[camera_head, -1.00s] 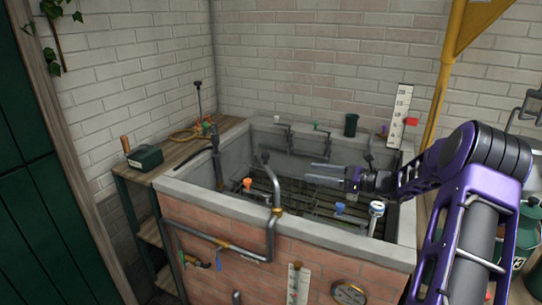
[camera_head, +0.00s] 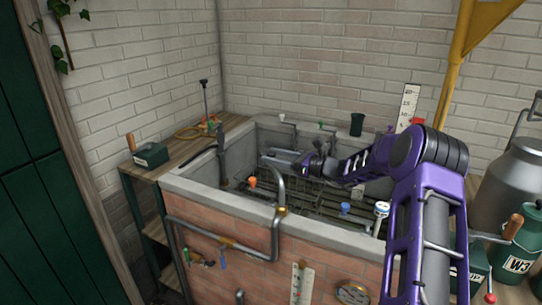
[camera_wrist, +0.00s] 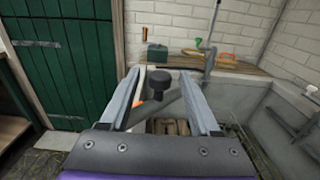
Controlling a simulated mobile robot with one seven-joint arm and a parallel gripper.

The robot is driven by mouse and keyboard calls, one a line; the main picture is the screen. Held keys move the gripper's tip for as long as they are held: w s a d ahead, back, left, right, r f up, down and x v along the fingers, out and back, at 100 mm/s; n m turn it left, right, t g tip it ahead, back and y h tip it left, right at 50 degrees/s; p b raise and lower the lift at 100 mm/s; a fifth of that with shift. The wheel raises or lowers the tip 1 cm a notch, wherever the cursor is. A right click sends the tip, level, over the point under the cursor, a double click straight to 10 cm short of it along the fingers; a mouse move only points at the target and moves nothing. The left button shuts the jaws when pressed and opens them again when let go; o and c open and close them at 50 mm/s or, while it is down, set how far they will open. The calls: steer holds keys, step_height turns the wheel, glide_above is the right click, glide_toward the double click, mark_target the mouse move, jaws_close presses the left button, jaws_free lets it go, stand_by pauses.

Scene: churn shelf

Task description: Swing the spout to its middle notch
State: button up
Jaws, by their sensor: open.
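The spout (camera_head: 279,186) is a bent grey pipe rising from a brass-coloured joint on the front rim of the brick trough (camera_head: 330,236). Its upper arm leans back and left over the basin. My gripper (camera_head: 271,157) is open over the basin, at the spout's upper end, which its fingers partly cover in the head view. In the wrist view a dark knob (camera_wrist: 160,82) on a grey pipe shows between the two open fingers (camera_wrist: 163,77). I cannot tell whether either finger touches it. No notches can be made out.
An orange-topped fitting (camera_head: 252,182), a blue-topped one (camera_head: 345,208) and a white-capped post (camera_head: 380,215) stand near the trough's front. A wooden side bench (camera_head: 180,152) holds a green box (camera_head: 151,154). Milk cans (camera_head: 512,180) stand at the right.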

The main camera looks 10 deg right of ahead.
steer(key=shift+w+a, duration=0.4)
steer(key=shift+a, duration=0.1)
jaws_close()
stand_by(1.2)
